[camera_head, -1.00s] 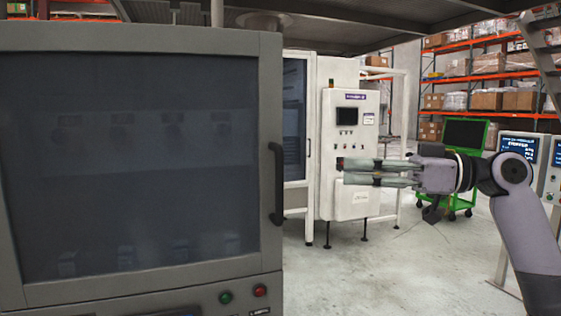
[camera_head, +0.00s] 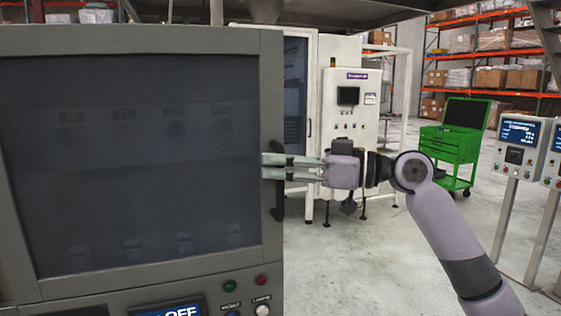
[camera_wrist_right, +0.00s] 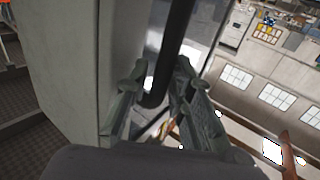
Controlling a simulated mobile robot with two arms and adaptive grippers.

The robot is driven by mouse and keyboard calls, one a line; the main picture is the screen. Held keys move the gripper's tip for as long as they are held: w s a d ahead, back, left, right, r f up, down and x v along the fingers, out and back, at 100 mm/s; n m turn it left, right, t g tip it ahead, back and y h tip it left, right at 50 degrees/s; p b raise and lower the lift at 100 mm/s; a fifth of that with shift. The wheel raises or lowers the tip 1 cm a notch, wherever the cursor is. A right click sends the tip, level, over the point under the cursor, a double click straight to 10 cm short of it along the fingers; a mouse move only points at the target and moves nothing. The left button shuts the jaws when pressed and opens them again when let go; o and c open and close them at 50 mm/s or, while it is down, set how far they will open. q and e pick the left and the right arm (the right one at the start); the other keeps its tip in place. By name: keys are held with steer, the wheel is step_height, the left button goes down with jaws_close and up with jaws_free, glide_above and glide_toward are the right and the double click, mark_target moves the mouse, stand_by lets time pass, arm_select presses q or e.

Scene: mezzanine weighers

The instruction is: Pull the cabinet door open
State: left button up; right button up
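The cabinet door (camera_head: 130,150) is a grey frame around a dark window, filling the left of the head view. It looks shut. Its dark upright handle (camera_head: 278,206) is on the door's right edge. My right gripper (camera_head: 267,167) reaches in from the right, its fingertips overlapping the handle at mid-height. In the right wrist view, the dark handle bar (camera_wrist_right: 174,40) runs between the two fingers of the right gripper (camera_wrist_right: 160,82). The fingers look apart, with a gap beside the bar. My left gripper is not in view.
Below the door is a panel with a green button (camera_head: 229,287), a red button (camera_head: 261,281) and a display (camera_head: 168,308). A white control cabinet (camera_head: 350,150) stands behind my right arm. A green cart (camera_head: 450,145) and display stands (camera_head: 521,145) are right. Floor between is clear.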

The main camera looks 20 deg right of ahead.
jaws_close()
stand_by(0.6)
